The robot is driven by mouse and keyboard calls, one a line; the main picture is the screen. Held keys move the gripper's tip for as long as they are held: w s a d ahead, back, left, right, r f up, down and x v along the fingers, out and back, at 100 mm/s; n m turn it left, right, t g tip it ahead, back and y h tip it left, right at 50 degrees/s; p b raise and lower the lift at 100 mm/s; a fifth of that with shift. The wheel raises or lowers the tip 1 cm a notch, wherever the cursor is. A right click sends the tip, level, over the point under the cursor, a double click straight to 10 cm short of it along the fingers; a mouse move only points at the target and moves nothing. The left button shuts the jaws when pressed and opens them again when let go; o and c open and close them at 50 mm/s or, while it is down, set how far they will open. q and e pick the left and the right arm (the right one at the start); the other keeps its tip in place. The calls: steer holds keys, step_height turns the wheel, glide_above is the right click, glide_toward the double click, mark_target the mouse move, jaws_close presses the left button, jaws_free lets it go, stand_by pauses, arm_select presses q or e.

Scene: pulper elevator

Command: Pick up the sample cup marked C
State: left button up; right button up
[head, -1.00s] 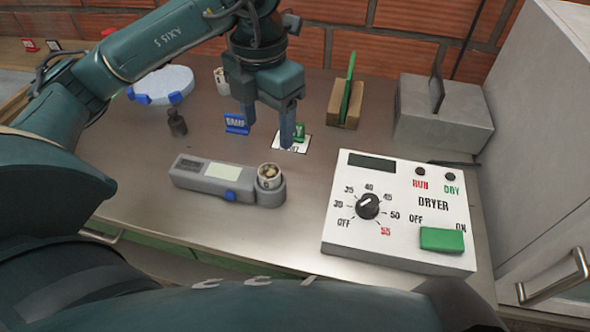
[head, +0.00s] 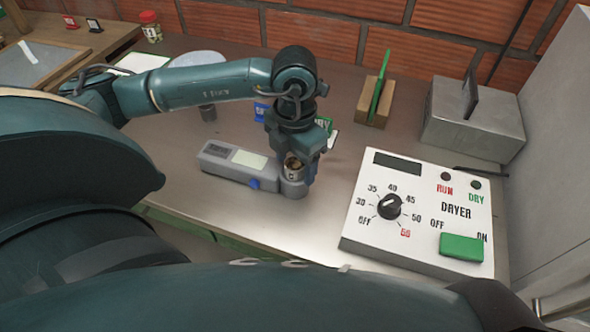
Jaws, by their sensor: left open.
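A small pale cup (head: 293,169) with brown contents stands upright on the round end of the grey meter (head: 215,163). I cannot read any letter on it. My left gripper (head: 293,165) points down over that end of the meter, open, with its fingers close around the cup. The gripper hides part of the cup, and I cannot tell whether the fingers touch it. My right gripper is not in view.
The white dryer panel (head: 420,210) stands right of the meter. A grey metal box (head: 470,125) and a wooden block (head: 372,112) with a green card stand behind. Bare bench lies between meter and dryer.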

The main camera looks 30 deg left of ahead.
arm_select(q)
steer(key=shift+f, duration=0.1)
steer(key=c, duration=1.1)
